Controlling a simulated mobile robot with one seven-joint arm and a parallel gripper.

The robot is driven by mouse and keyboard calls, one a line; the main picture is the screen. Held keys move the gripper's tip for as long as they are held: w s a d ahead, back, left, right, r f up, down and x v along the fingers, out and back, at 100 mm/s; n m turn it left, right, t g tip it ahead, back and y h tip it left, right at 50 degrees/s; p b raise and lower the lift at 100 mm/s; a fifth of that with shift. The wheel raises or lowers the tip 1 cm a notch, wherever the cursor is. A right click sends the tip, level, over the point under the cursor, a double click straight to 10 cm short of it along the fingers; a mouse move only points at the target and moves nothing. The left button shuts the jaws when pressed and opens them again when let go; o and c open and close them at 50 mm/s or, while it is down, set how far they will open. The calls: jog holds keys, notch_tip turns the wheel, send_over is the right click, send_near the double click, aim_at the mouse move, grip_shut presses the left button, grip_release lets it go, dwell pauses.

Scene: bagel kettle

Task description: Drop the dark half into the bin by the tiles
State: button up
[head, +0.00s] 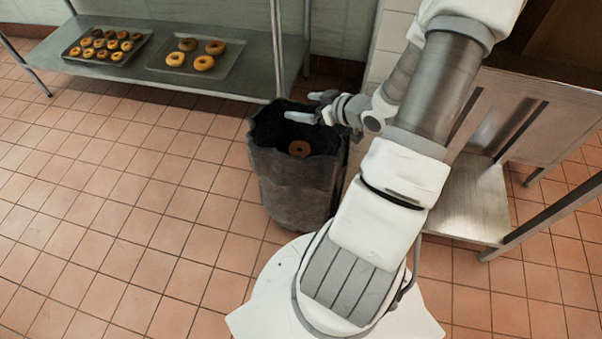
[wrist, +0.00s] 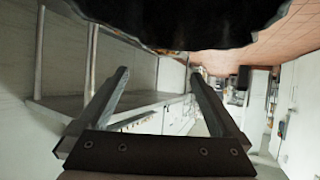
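The dark bin (head: 290,195), lined with a black bag, stands on the tiled floor beside the white wall tiles. The dark half (head: 299,148), a brown ring, shows within the bin's mouth, below my gripper and apart from it. I cannot tell whether it rests there or is in the air. My gripper (head: 312,107) is above the far part of the bin's mouth with its fingers apart. In the wrist view the two fingers (wrist: 160,75) are spread and hold nothing. A sliver of brown shows at the edge of the black bag there.
A steel shelf (head: 210,55) at the back left carries a dark tray (head: 68,54) of several small bagels and a tray (head: 160,62) with several larger ones. A steel table (head: 470,205) stands right of the bin. The floor at left is clear.

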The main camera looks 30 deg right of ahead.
jog(key=shift+r, duration=0.1)
jog(key=w+a+r+p, duration=0.3)
jog(key=a+r+p, duration=0.2)
jog(key=r+p, duration=0.3)
jog(key=w+a+r+m+h+p, duration=0.1)
jog(key=w+a+r+p, duration=0.2)
jog(key=r+p, duration=0.6)
jog(key=w+a+r+m+h+p, duration=0.1)
jog(key=w+a+r+p, duration=0.2)
jog(key=a+r+p, duration=0.5)
jog(key=shift+w+r+p, duration=0.15)
jog(key=shift+r+p, duration=0.2)
jog(key=shift+p, duration=0.75)
